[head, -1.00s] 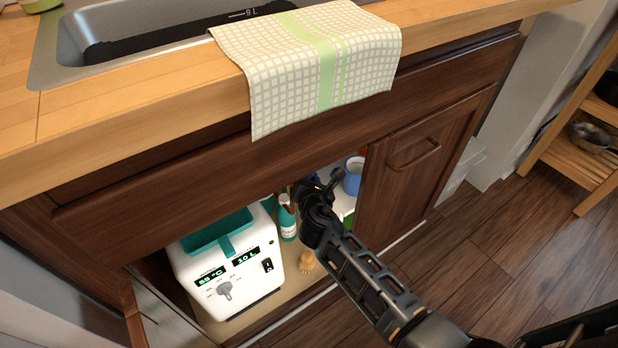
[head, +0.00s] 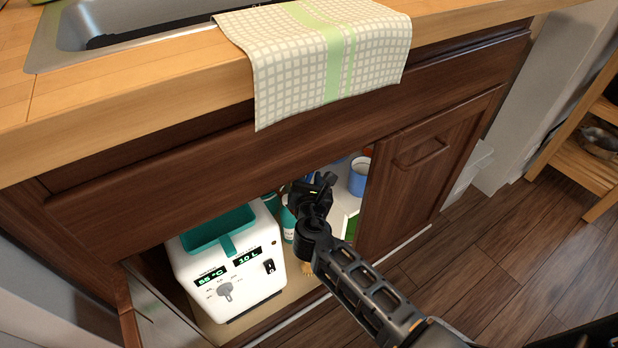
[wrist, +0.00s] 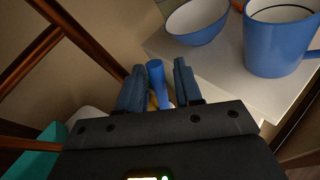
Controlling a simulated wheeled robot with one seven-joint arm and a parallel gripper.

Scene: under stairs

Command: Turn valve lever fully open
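In the wrist view a blue rod with a rounded end (wrist: 157,76), which looks like the valve lever's handle, stands between the two fingers of my gripper (wrist: 159,86). Gaps show on both sides of it, so the fingers are open and not clamped on it. The rod's lower part is hidden behind the gripper body. In the head view my gripper (head: 318,187) reaches into the open cabinet under the sink. It hides the lever there, so I cannot tell how far the lever is turned.
A white machine with a teal top (head: 225,265) stands left of my arm. A teal bottle (head: 288,222) is close behind the arm. A white shelf (wrist: 215,72) holds a blue bowl (wrist: 196,24) and a blue mug (wrist: 275,45). The cabinet door (head: 425,165) is to the right.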

